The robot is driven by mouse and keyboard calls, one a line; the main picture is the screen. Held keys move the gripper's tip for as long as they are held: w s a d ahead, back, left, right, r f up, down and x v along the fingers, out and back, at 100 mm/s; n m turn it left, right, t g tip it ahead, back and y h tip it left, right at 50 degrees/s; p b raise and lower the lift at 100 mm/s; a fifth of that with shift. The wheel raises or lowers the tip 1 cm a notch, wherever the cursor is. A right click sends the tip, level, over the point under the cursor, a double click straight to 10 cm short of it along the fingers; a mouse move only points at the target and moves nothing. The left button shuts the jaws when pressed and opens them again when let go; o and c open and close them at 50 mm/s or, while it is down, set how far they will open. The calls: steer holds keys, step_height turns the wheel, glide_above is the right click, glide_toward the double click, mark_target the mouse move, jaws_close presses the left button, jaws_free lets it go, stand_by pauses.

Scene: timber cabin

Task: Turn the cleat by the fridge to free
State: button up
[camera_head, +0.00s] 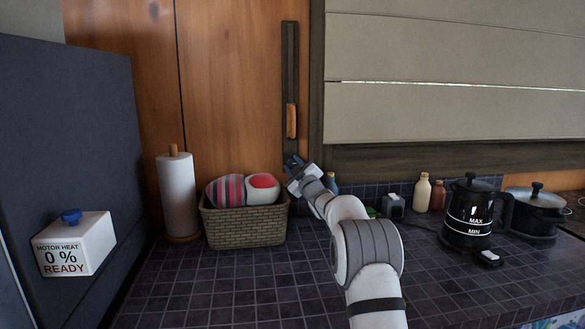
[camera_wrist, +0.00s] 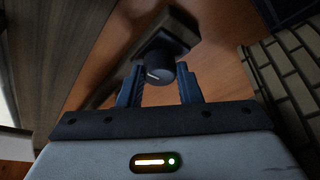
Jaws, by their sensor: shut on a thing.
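A dark round knob (camera_wrist: 158,72) with a short white line sits on a dark square base (camera_wrist: 172,40) on the wooden wall. I take it for the cleat. My gripper (camera_wrist: 160,88) has its blue fingers on either side of the knob and is shut on it. In the head view my gripper (camera_head: 293,162) is at the lower end of a dark vertical strip (camera_head: 290,60) on the wall; the knob is hidden there by the gripper. A wooden piece (camera_head: 291,121) hangs on the strip above. The dark fridge (camera_head: 75,130) stands at the far left.
Below my gripper a woven basket (camera_head: 245,226) holds cloth items, beside a paper towel roll (camera_head: 178,195). A white box (camera_head: 75,245) reads "MOTOR HEAT 0 % READY". Bottles (camera_head: 423,192), a kettle (camera_head: 468,215) and a pot (camera_head: 537,212) stand right. The front tiles are clear.

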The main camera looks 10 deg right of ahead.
steer(key=o, duration=1)
steer(key=shift+c, duration=0.2)
steer(key=b+v, duration=0.1)
steer(key=v, duration=0.7)
